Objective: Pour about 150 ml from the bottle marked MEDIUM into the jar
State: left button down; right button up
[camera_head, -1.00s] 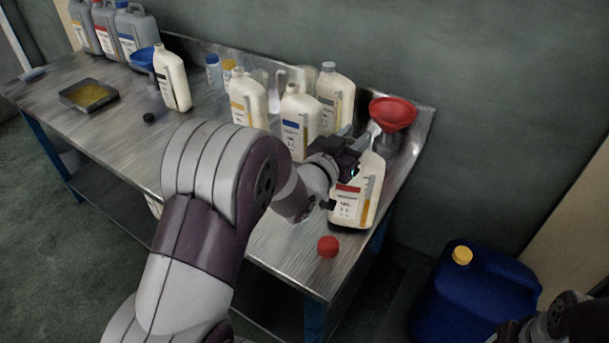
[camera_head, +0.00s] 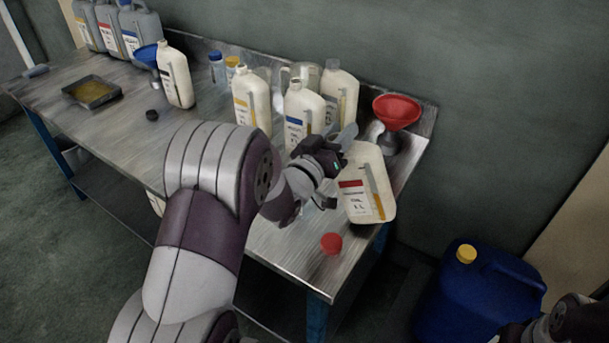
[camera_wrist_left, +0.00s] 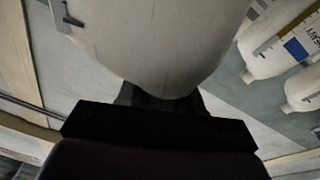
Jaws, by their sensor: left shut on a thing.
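My left gripper (camera_head: 330,172) is shut on a white bottle with a red-striped label (camera_head: 352,202) at the right end of the bench. The bottle leans, its top toward the left; its label is too small to read. Its pale body fills the top of the left wrist view (camera_wrist_left: 160,40). A clear jug (camera_head: 300,72) stands behind the white bottles, partly hidden. A pale shape (camera_head: 347,135) is just above the gripper; I cannot tell what it is. No label reading MEDIUM is legible. Part of my right arm shows at the lower right; its jaws are unclear.
A red cap (camera_head: 331,243) lies near the bench's front edge. A red funnel (camera_head: 396,112) stands at the back right corner. White bottles with yellow (camera_head: 252,100) and blue (camera_head: 304,112) labels stand left of the gripper. A blue canister (camera_head: 478,295) is on the floor.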

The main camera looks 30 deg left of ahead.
pick_arm(q)
jog(key=a+n+t+y, duration=0.1)
jog(key=n, duration=0.2)
jog(key=a+f+n+y+b, duration=0.1)
jog(key=n, duration=0.2)
jog(key=s+a+n+t+y+b, duration=0.1)
jog(key=n, duration=0.2)
jog(key=shift+a+f+n+t, duration=0.3)
jog(key=shift+a, duration=0.1)
jog(key=shift+r+n+y, duration=0.15)
jog(key=shift+n+y, duration=0.15)
jog(key=shift+n, duration=0.2)
jog(key=shift+a+f+n+y, duration=0.2)
jog(key=shift+f+n+y, duration=0.55)
jog(key=shift+n, duration=0.55)
dwell(0.8)
jog(key=shift+s+a+r+n+y+b, duration=0.1)
jog(key=shift+a+n+y+b, duration=0.2)
jog(key=shift+n, duration=0.35)
jog(key=shift+s+a+r+n+y+b, duration=0.15)
jog(key=shift+n+y+b, duration=0.15)
jog(key=shift+n, duration=0.35)
dwell(2.8)
